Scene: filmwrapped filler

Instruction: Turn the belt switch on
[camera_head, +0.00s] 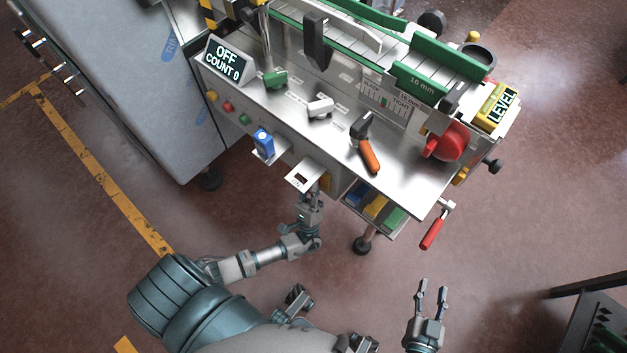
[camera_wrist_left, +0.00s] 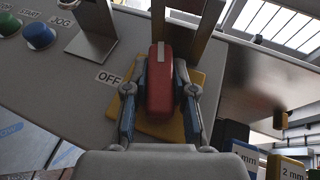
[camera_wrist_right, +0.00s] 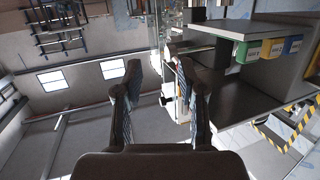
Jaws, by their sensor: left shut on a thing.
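The belt switch is a red handle (camera_wrist_left: 160,75) on a yellow plate (camera_wrist_left: 200,82) on the machine's front panel. It points up in the left wrist view, and a label (camera_wrist_left: 109,78) beside it reads OFF. My left gripper (camera_wrist_left: 160,95) is shut on the red handle, one finger on each side. In the head view my left gripper (camera_head: 312,190) is at the front panel below a metal bracket (camera_head: 304,176), and the handle is hidden there. The display (camera_head: 225,64) reads OFF, COUNT 0. My right gripper (camera_head: 432,288) is open and empty, away from the machine; its fingers also show in the right wrist view (camera_wrist_right: 163,95).
Green (camera_wrist_left: 8,24) and blue (camera_wrist_left: 39,36) buttons sit left of the switch. Metal brackets overhang the panel. A tray (camera_head: 347,201) of coloured blocks and a red crank handle (camera_head: 432,234) stick out to the right. Open floor surrounds my right gripper.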

